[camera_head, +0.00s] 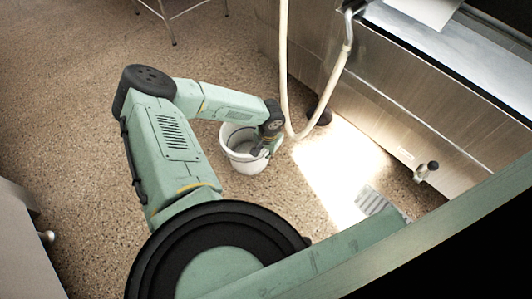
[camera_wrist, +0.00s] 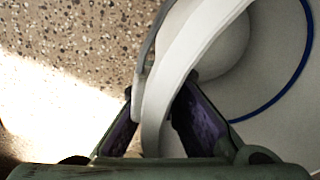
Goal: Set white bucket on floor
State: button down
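The white bucket (camera_head: 233,154) is upright near the middle of the head view, at or close above the speckled floor; I cannot tell whether its base touches. My gripper (camera_head: 263,148) is at the bucket's right side. In the wrist view, my gripper (camera_wrist: 160,100) straddles the bucket wall, one finger outside and one inside, and looks shut on the rim. The white bucket's rim (camera_wrist: 178,72) runs up between the fingers, and a blue line shows inside. The bucket's underside is hidden.
A steel counter (camera_head: 400,110) stands along the right, with a pale hose (camera_head: 284,70) hanging in front of it. A floor grate (camera_head: 371,201) lies at the lower right. Stool legs (camera_head: 168,25) show at the top left. The floor (camera_head: 70,110) at the left is clear.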

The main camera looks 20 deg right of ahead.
jog(key=c, duration=1.8)
grip_release()
jog(key=r+p, duration=0.1)
jog(key=r, duration=0.7)
jog(key=r+p, duration=0.1)
jog(key=r, duration=0.3)
jog(key=shift+s+d+p, duration=0.2)
jog(key=shift+s+p, duration=0.1)
jog(key=shift+s, duration=0.05)
